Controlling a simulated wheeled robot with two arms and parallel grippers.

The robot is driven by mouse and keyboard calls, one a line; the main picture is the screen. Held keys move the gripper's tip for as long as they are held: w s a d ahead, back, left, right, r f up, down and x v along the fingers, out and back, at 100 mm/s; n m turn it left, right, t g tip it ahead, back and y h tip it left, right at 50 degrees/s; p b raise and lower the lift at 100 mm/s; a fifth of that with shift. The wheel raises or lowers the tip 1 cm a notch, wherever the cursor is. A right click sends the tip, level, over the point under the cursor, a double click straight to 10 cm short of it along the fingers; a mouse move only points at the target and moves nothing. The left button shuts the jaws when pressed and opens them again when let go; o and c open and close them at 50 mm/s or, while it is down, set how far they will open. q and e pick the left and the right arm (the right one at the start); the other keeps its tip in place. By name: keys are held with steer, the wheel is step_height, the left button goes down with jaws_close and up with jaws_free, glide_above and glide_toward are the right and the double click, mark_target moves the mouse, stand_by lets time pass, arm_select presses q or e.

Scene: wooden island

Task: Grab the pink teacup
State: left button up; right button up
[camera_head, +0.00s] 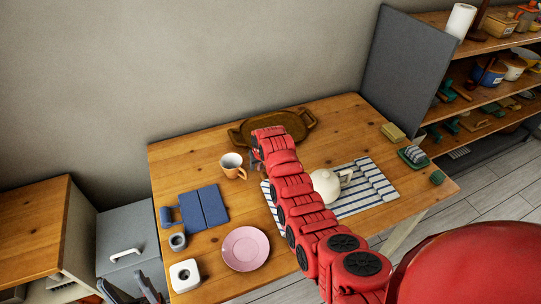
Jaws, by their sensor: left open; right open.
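The pink teacup (235,173), orange-pink outside with a pale inside, stands upright on the wooden island (215,268), left of the middle. My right gripper (254,160) is at the end of the red arm, just right of the cup. It is open, small in view and partly hidden by its own wrist; I cannot tell whether it touches the cup. My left gripper (131,288) shows as grey fingers at the lower left edge, open and away from the cup.
A brown tray (246,131) lies behind the cup. A white teapot (325,185) stands on a striped cloth (352,208) to the right. A blue folded cloth (203,208), a pink saucer (245,249) and a white square holder (184,275) lie in front.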

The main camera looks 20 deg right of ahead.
steer(key=shift+x, duration=0.8)
steer(key=shift+d, duration=0.1)
jaws_close()
stand_by(0.9)
